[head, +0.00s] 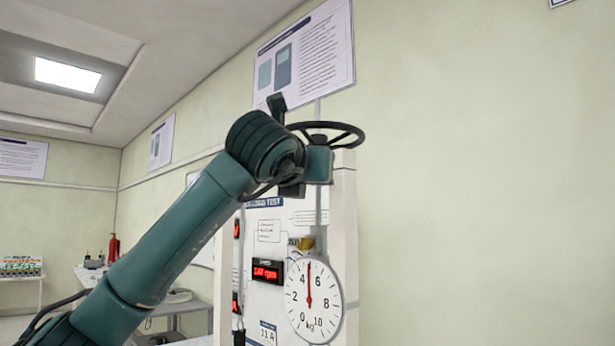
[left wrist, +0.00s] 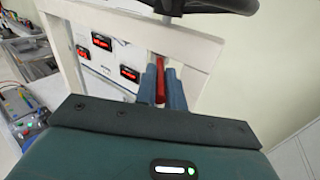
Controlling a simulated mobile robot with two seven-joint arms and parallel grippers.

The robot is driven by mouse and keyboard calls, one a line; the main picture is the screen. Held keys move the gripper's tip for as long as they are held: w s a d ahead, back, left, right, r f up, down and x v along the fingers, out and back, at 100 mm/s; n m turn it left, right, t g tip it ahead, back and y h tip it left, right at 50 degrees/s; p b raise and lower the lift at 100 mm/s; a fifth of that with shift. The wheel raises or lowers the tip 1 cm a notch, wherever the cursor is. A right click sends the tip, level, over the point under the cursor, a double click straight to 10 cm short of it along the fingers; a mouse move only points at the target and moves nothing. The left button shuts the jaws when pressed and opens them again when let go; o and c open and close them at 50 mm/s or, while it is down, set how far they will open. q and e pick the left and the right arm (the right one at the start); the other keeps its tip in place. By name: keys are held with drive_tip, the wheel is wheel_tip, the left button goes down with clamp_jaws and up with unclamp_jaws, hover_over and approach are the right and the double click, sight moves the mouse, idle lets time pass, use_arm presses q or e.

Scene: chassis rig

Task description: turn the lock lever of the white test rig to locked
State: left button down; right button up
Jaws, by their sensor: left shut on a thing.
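The white test rig (head: 346,215) stands right of centre in the head view, and its white frame (left wrist: 200,45) shows in the left wrist view. In the left wrist view, the two blue fingers of my left gripper (left wrist: 162,88) are shut on a red lever (left wrist: 160,79), one finger on each side of it. The lever's far end and pivot are hard to make out. In the head view my left arm reaches up to the top of the rig, and the fingers and lever cannot be made out there. My right gripper is in neither view.
A black handwheel (head: 335,134) sits at the rig's top, close to my left wrist. The rig's front carries a round dial (head: 314,300) and a red display (head: 267,271). A bench (head: 185,308) stands behind at left. The wall at right is clear.

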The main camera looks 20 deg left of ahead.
use_arm(q)
drive_tip(key=c, duration=1.5)
unclamp_jaws()
drive_tip(key=shift+s, duration=0.1)
drive_tip(key=shift+s, duration=0.3)
drive_tip(key=s+b, duration=0.1)
drive_tip(key=s, duration=0.3)
drive_tip(key=s+b, duration=0.1)
drive_tip(key=s, duration=0.3)
drive_tip(key=s+b, duration=0.1)
drive_tip(key=s, duration=0.3)
drive_tip(key=shift+s+d, duration=0.2)
drive_tip(key=shift+d, duration=0.2)
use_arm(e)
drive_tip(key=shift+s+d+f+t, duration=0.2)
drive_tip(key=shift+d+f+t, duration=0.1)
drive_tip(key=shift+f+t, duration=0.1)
use_arm(q)
drive_tip(key=shift+r, duration=0.1)
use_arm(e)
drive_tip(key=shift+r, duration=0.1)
